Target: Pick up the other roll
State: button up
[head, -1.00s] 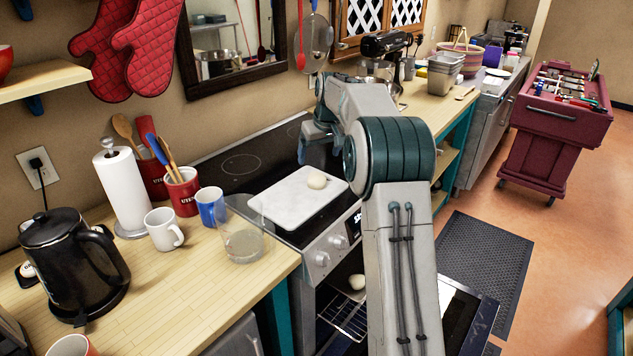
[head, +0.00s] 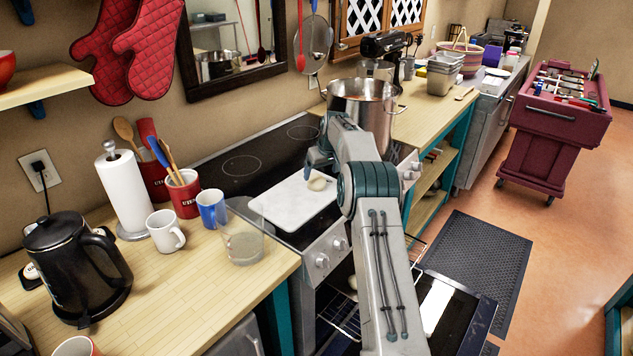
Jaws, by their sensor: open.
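A pale round roll (head: 319,184) lies on the white board (head: 283,206) on the stovetop. My gripper (head: 312,165) is at the board's far right side, its blue finger just behind and above the roll. The gripper is open, but my arm hides most of it, and I cannot tell whether it touches the roll. A second pale roll (head: 352,283) is in the open oven below, on or near the wire rack (head: 338,312), mostly hidden by my arm.
A large steel pot (head: 362,105) stands on the stove behind my arm. A clear glass jug (head: 243,240), white mug (head: 165,231) and blue mug (head: 211,208) stand on the counter left of the board. The dark oven door (head: 462,318) hangs open at the lower right.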

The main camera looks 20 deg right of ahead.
aim_at(318, 178)
jog(key=shift+a+p+x, duration=0.2)
jog(key=shift+p+x, duration=1.05)
jog(key=shift+x, duration=1.6)
jog(key=shift+w, duration=0.1)
jog(key=c, duration=1)
